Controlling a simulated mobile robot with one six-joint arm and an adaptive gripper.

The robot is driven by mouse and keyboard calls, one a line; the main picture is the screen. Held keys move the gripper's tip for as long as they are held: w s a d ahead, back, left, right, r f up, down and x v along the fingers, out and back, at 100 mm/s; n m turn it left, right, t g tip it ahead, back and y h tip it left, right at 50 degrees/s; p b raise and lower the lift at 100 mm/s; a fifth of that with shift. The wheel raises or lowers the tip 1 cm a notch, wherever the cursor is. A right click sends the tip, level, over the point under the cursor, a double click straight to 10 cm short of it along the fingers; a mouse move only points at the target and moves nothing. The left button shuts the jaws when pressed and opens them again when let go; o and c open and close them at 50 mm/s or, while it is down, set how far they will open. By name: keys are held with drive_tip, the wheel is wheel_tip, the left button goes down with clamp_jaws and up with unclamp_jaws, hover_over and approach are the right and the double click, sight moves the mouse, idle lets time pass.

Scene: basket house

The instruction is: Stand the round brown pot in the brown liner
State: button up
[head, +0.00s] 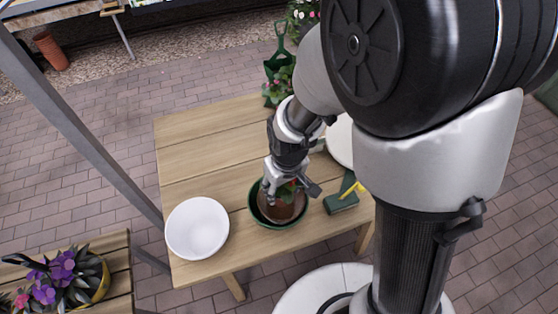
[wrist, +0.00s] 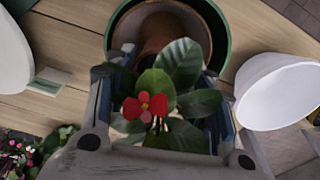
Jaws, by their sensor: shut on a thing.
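My gripper (head: 284,186) is over the green round planter on the table, shut on the round brown pot (wrist: 164,30). The pot carries a leafy plant with a red flower (wrist: 147,106), which shows between my fingers in the wrist view and hides much of the grip. The brown liner (wrist: 203,22) shows as a wider brown ring inside the green planter rim (wrist: 222,30). In the head view the green planter (head: 255,212) surrounds brown surfaces (head: 283,211). The pot appears over or within the liner; I cannot tell whether it touches the bottom.
A white bowl (head: 197,228) stands left of the planter. A green block with a yellow part (head: 342,200) lies to the right. A white round thing (head: 341,142) is partly behind my arm. A green planter with a plant (head: 279,88) is at the back. The table's back left is clear.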

sight(285, 194)
drive_tip(key=shift+f+b, duration=1)
drive_tip(key=shift+f, duration=2.05)
drive_tip(key=shift+f, duration=0.1)
drive_tip(key=shift+f, duration=0.15)
drive_tip(key=o, duration=0.9)
drive_tip(key=r+p, duration=0.1)
drive_tip(key=r, duration=0.3)
drive_tip(key=s+r+p, duration=0.1)
drive_tip(key=r+p, duration=0.1)
drive_tip(key=r, duration=0.2)
drive_tip(key=r+p, duration=0.1)
drive_tip(key=r, duration=0.3)
drive_tip(key=shift+s+d+r, duration=0.15)
drive_tip(key=shift+d+r, duration=0.2)
drive_tip(key=shift+r, duration=0.05)
drive_tip(key=s+d+r+m+t, duration=0.1)
drive_tip(key=s+d+r, duration=0.2)
drive_tip(key=r, duration=0.3)
drive_tip(key=s+d+r+m+t, duration=0.1)
drive_tip(key=s+d+r+m, duration=0.1)
drive_tip(key=s+r, duration=0.3)
drive_tip(key=s+d+r+m+t, duration=0.1)
drive_tip(key=s+d+r+m, duration=0.1)
drive_tip(key=s+d+r, duration=0.2)
drive_tip(key=shift+d+r+h, duration=0.15)
drive_tip(key=shift+d+r, duration=0.1)
drive_tip(key=shift+r, duration=0.55)
drive_tip(key=shift+d+r+h, duration=0.15)
drive_tip(key=shift+d+r, duration=0.1)
drive_tip(key=shift+r, duration=0.55)
